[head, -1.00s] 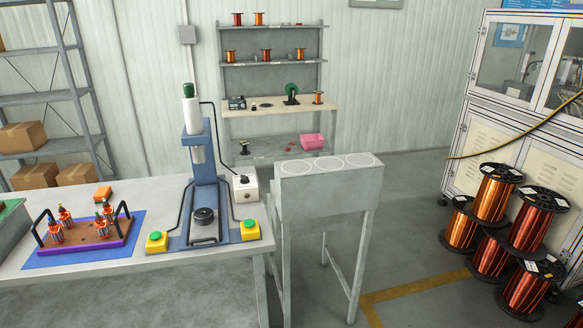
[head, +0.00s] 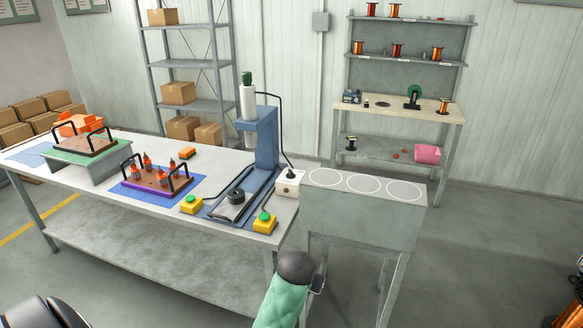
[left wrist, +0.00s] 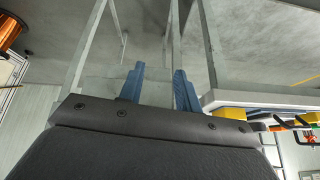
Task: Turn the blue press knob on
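The blue press (head: 267,150) stands at the right end of the table. Beside it is a small white box (head: 288,186) with a small dark knob (head: 290,174) on top. Whether the knob is on is too small to tell. My green arm with a dark joint shows at the bottom of the head view, below the gap between table and stand. In the left wrist view, which is upside down, my left gripper (left wrist: 160,84) has its two blue fingers apart with nothing between them. It is away from the knob. My right gripper is not in view.
Yellow boxes with green buttons (head: 191,204) (head: 264,222) flank the press base. A grey stand (head: 358,220) with white circles on top is close right of the table. A fixture tray (head: 135,192) sits left of the press.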

